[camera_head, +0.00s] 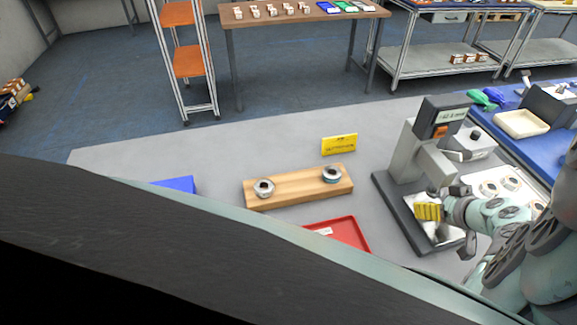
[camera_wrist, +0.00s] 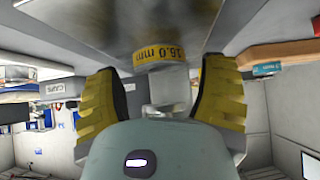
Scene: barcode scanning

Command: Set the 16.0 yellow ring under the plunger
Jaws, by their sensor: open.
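The yellow ring (camera_wrist: 160,54), marked 16.0 mm, shows in the wrist view against the grey metal plate of the measuring stand (camera_wrist: 110,25), which appears inverted at the top. My gripper (camera_wrist: 160,95) is open, its two yellow fingers spread either side of and short of the ring, not touching it. A grey block-like part sits beside the ring in line with it; I cannot tell whether it is the plunger or touches the ring.
A red tray (camera_head: 352,236) lies in front, a yellow sign (camera_head: 340,144) behind. A white panel with round parts (camera_head: 505,187) lies right of the stand.

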